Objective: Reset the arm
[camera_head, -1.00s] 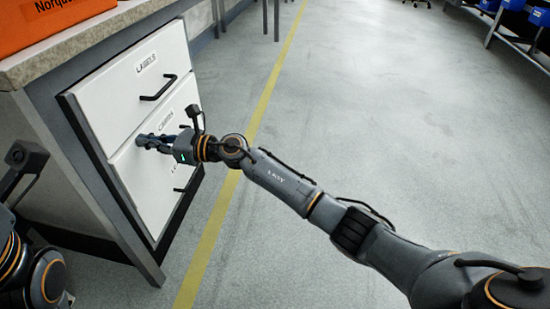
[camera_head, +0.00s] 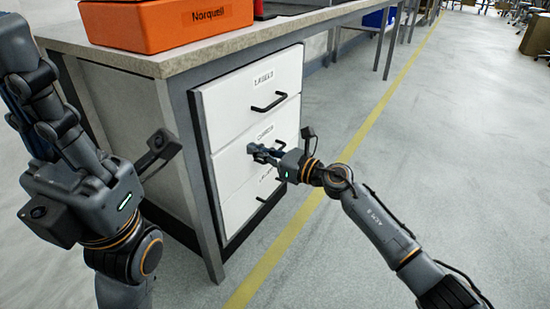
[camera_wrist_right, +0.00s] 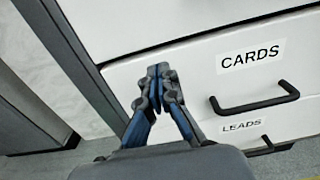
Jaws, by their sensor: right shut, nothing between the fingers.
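My right gripper (camera_head: 256,150) is in front of the white drawer front labelled CARDS (camera_head: 230,165). In the right wrist view its fingers (camera_wrist_right: 158,78) are together with nothing between them. They are left of the black CARDS handle (camera_wrist_right: 255,105) and not around it. The LEADS label (camera_wrist_right: 241,125) shows lower down. My left gripper (camera_head: 35,100) is raised at the left edge of the head view, fingers upward; its jaw opening is unclear.
The drawer cabinet (camera_head: 187,190) has its drawers closed. An orange Norquell box (camera_head: 160,28) stands on the countertop (camera_head: 120,58). Open grey floor (camera_head: 430,150) with a yellow line (camera_head: 385,95) lies to the right.

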